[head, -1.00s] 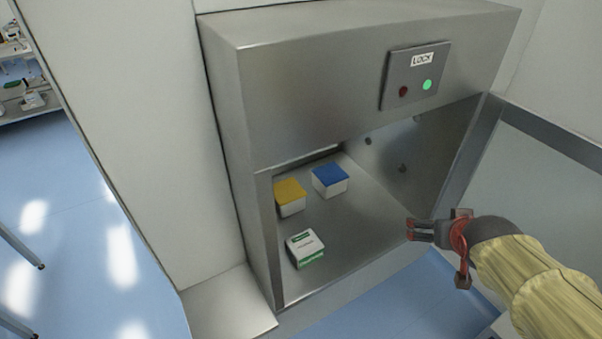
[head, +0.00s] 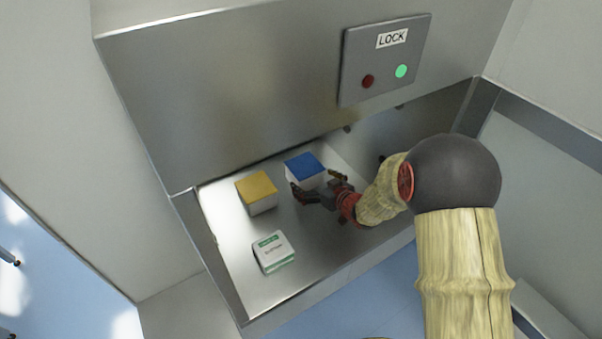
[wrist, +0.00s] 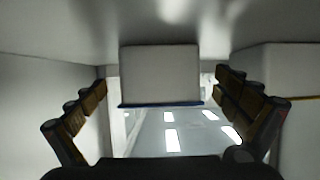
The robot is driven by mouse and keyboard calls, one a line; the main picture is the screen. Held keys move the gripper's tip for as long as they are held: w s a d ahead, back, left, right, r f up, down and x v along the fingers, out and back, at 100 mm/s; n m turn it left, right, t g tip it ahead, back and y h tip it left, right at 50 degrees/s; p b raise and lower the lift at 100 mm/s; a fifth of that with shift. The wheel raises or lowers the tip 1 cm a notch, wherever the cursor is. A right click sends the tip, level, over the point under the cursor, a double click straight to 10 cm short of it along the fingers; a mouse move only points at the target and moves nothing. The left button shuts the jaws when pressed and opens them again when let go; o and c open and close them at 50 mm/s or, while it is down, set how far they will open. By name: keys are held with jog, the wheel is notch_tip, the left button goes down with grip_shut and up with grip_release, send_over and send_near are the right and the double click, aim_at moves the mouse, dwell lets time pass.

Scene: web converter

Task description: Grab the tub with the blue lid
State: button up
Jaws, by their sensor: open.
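The white tub with the blue lid (head: 304,164) stands upright at the back of the metal hatch floor. My gripper (head: 316,184) is inside the hatch, close in front of the tub and to its lower right, with its fingers pointing at it. In the wrist view the tub (wrist: 160,74) appears upside down, its blue lid edge at the bottom, centred between my two spread fingers (wrist: 161,84). The gripper is open and holds nothing. The fingers partly cover the tub's lower front in the head view, so contact cannot be told.
A tub with a yellow lid (head: 257,190) stands close to the left of the blue-lidded tub. A white and green box (head: 273,251) lies nearer the front. The hatch's upper front panel (head: 240,90) hangs above. The hatch floor (head: 320,245) is bare at right front.

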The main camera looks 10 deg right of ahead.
jog(key=x, duration=0.1)
jog(key=b+x, duration=0.1)
jog(key=x, duration=0.3)
jog(key=shift+w+a+r+b, duration=0.1)
jog(key=shift+w+r+b, duration=0.15)
jog(key=shift+w+b, duration=0.05)
jog(key=c, duration=0.3)
jog(key=shift+r, duration=0.1)
jog(key=c, duration=1)
